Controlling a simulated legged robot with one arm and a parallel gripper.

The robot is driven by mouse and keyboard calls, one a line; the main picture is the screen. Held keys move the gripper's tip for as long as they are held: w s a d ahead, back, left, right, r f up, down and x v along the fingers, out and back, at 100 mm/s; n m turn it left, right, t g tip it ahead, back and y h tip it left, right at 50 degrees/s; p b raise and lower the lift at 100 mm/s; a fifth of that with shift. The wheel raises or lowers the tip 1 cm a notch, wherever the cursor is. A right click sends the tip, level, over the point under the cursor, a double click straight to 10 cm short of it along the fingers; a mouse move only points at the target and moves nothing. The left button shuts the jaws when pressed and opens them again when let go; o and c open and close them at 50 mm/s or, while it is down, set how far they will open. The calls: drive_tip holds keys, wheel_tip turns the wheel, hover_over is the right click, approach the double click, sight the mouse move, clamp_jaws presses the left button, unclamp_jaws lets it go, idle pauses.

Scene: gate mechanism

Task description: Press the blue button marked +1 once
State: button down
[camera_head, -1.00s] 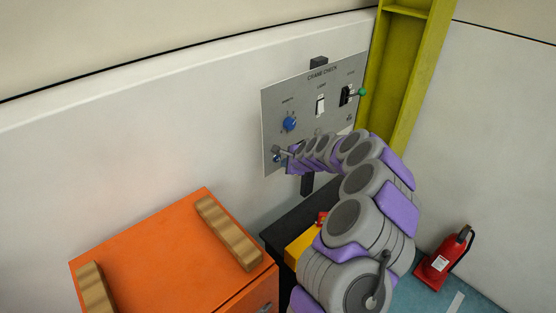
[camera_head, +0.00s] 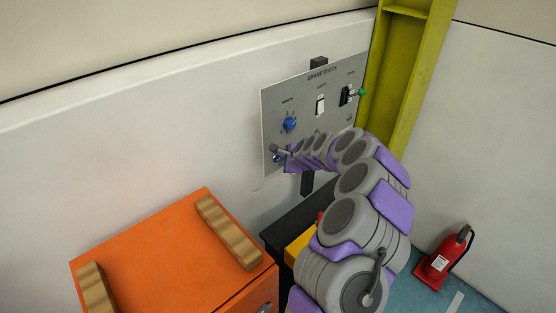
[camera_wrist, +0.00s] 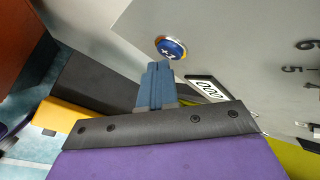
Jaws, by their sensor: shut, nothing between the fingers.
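The blue button (camera_wrist: 171,47) marked +1 sits in a pale ring on the grey panel in the wrist view. In the head view the button (camera_head: 277,159) shows small at the panel's lower left, partly hidden by my gripper. My gripper (camera_wrist: 158,66) is shut and empty. Its blue-grey fingertips are just below the button in the wrist view and very close to it. I cannot tell whether they touch it. In the head view my gripper (camera_head: 276,149) reaches the panel's lower left corner.
The panel (camera_head: 308,103) also carries a blue rotary knob (camera_head: 290,124), a white switch (camera_head: 320,104) and a green-tipped lever (camera_head: 362,92). A counter (camera_wrist: 207,90) reading 000 is near the button. An orange cabinet (camera_head: 160,255) stands left of my arm.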

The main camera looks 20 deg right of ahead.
drive_tip(key=shift+w+a, duration=0.15)
drive_tip(key=shift+w, duration=0.25)
idle(0.7)
drive_tip(key=shift+s+d+p, duration=0.3)
drive_tip(key=shift+s+p, duration=0.15)
drive_tip(key=shift+s, duration=0.3)
drive_tip(key=shift+s+d+p, duration=0.3)
drive_tip(key=shift+s+p, duration=0.05)
drive_tip(key=shift+s, duration=0.45)
drive_tip(key=shift+s+d+p, duration=0.3)
drive_tip(key=shift+s+p, duration=0.1)
drive_tip(key=shift+s, duration=0.4)
drive_tip(key=shift+s+d+p, duration=0.3)
drive_tip(key=shift+s+p, duration=0.05)
drive_tip(key=shift+s, duration=0.45)
